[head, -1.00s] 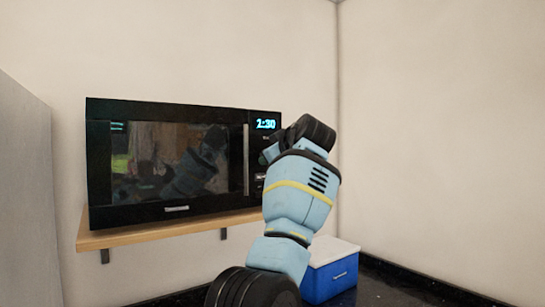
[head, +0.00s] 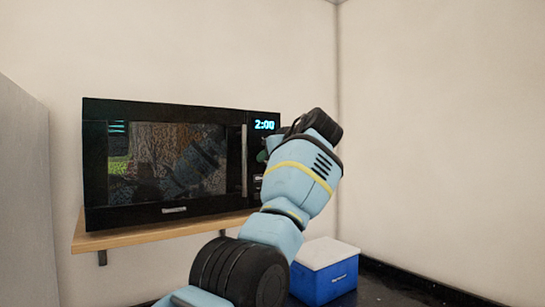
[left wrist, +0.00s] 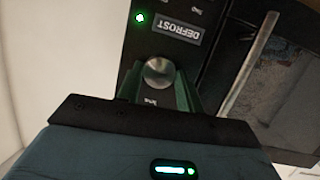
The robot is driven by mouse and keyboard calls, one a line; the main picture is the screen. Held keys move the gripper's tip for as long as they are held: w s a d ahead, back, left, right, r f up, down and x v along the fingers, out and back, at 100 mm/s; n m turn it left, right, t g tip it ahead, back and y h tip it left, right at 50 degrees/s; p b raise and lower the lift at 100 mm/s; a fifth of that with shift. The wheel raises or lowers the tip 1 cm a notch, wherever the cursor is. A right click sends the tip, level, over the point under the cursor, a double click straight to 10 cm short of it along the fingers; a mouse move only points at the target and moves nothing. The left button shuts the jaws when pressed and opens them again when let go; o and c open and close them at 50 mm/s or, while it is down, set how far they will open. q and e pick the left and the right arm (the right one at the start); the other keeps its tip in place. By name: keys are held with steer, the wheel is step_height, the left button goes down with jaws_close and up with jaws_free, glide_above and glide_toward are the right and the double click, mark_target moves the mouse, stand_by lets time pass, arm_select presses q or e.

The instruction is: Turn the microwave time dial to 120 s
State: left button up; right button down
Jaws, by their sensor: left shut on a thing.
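The black microwave (head: 97,185) sits on a wooden shelf, and its display (head: 264,125) reads 2:00. The time dial (left wrist: 158,71) is a round metallic knob below the upside-down DEFROST label (left wrist: 175,29) in the left wrist view. My left gripper (left wrist: 160,84) is shut on the dial, with its dark green fingers on either side of it. In the head view my left gripper (head: 263,156) reaches the control panel at the microwave's right side. My wrist hides the dial there. My right gripper is not in view.
The wooden shelf (head: 150,234) is fixed to the wall under the microwave. A blue cooler with a white lid (head: 325,281) stands on the dark counter (head: 385,285) at the lower right. A grey panel (head: 22,190) stands at the left. The microwave door is shut.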

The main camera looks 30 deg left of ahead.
arm_select(q)
steer(key=shift+r, duration=0.15)
steer(key=o, duration=1)
steer(key=shift+v, duration=3.8)
steer(key=shift+d, duration=0.1)
